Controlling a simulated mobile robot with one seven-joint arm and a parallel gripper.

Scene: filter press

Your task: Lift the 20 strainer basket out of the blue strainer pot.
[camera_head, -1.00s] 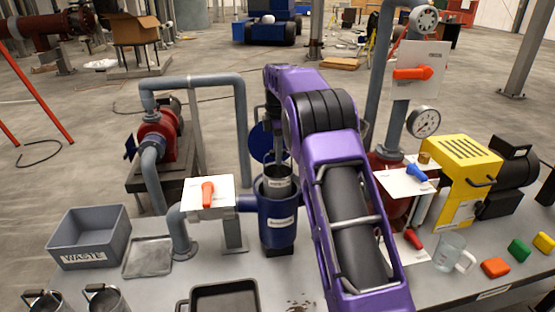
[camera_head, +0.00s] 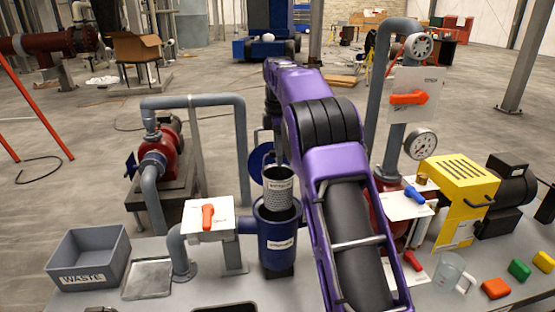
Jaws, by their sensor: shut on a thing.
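The blue strainer pot (camera_head: 277,238) stands upright on the bench, left of my purple arm. The strainer basket (camera_head: 279,193), a grey perforated cylinder with a white label, is upright above the pot's mouth. Most of its body shows, and its lower end is at or just inside the rim; I cannot tell which. My gripper (camera_head: 268,140) is above the basket, partly hidden by my arm, and is shut on the basket's handle. The label's text is too small to read. A round blue lid (camera_head: 262,158) stands open behind the basket.
A grey WASTE bin (camera_head: 90,255) and a flat grey tray (camera_head: 148,279) are on the left of the bench. A white panel with an orange lever (camera_head: 207,216) is close left of the pot. Pipes rise behind it. A clear jug (camera_head: 452,272) stands at right.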

